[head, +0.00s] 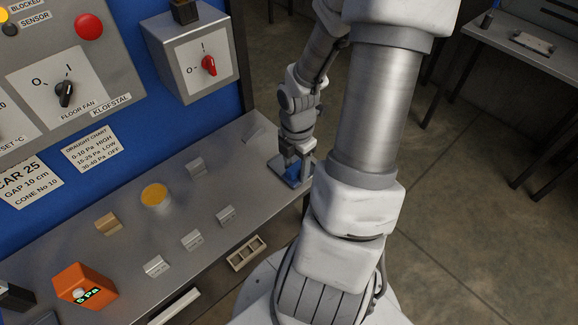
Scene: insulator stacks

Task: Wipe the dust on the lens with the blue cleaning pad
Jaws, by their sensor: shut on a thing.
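My gripper (291,164) points down over the far right end of the grey metal bench. It is shut on the blue cleaning pad (292,173), which shows partly between and below the fingers. The pad is at or just above a flat blue-grey plate (281,175); I cannot tell whether they touch. My arm hides the right side of that spot. I cannot pick out the lens for certain, and no dust can be made out at this size.
On the bench are a round tin with a yellow top (155,194), a tan block (108,223), several small metal blocks (192,240) and an orange meter (85,287). A switch box (192,60) and control panel (70,85) stand behind. Another table (515,40) is at the upper right.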

